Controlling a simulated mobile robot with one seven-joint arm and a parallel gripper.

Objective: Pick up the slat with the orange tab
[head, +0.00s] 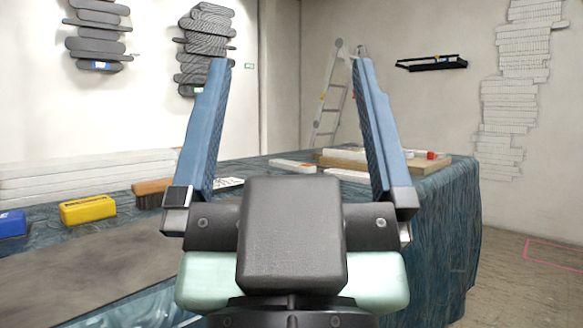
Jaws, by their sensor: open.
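My gripper (291,61) fills the middle of the view, with its two blue fingers pointing up and spread wide apart. Nothing is between the fingers. I cannot make out a slat with an orange tab for certain. Long white slats (88,178) lie stacked at the left on the cloth-covered table, with no orange tab visible on them. A short white slat (292,166) lies farther back on the table, seen between the fingers. The gripper and its body hide part of the table.
A yellow block (88,209), a blue block (12,223) and a brown brush-like block (152,187) sit on the table (440,230). Dark reliefs (97,38) hang on the left wall. A ladder (333,95) stands behind. Floor at the right is clear.

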